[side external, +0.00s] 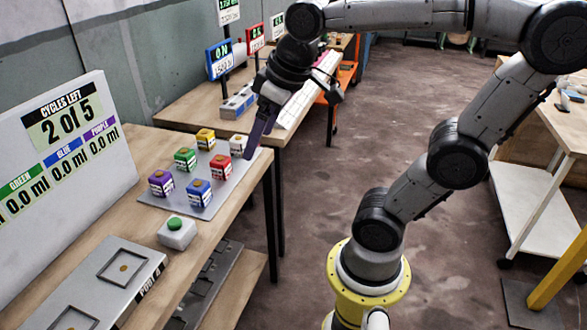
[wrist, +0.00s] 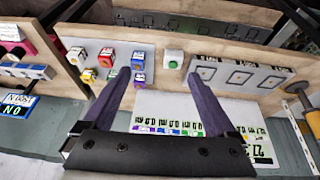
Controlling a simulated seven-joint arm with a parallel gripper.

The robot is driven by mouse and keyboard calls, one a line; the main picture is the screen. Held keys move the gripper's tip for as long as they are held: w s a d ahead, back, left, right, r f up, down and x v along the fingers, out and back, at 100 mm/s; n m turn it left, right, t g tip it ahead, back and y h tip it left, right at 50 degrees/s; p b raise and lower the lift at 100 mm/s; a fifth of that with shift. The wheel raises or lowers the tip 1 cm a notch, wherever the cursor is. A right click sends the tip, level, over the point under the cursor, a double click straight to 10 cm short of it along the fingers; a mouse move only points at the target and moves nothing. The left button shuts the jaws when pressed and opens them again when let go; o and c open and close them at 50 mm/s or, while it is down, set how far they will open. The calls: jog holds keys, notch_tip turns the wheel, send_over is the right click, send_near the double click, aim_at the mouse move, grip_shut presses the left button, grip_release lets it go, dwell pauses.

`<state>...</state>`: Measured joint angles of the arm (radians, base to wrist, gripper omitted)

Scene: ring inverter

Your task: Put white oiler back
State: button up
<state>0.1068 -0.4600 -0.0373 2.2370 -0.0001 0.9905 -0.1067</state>
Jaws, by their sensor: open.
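The white oiler (side external: 238,145) is a small cube at the far right corner of a grey plate (side external: 200,208) on the wooden bench. In the wrist view the white oiler (wrist: 77,56) is at the left end of the group. My gripper (side external: 250,154) is open and empty, its purple fingers pointing down beside the white oiler in the side view. I cannot tell its height or distance from it. In the wrist view, the open fingers (wrist: 158,76) frame the space right of the oilers.
Yellow (side external: 205,138), green (side external: 185,158), red (side external: 220,166), purple (side external: 161,182) and blue (side external: 198,191) oilers share the plate. A green-button box (side external: 177,233) and a grey station with square recesses (side external: 98,283) stand nearer. A "2 of 5" cycles board (side external: 65,135) lines the bench's back.

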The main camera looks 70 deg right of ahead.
jog(key=s+a+f, duration=0.2)
jog(key=s+f, duration=0.2)
jog(key=s, duration=0.3)
jog(key=shift+a+f+t+y, duration=0.25)
jog(key=shift+f+t+y, duration=0.05)
jog(key=shift+f+t, duration=0.1)
dwell(0.7)
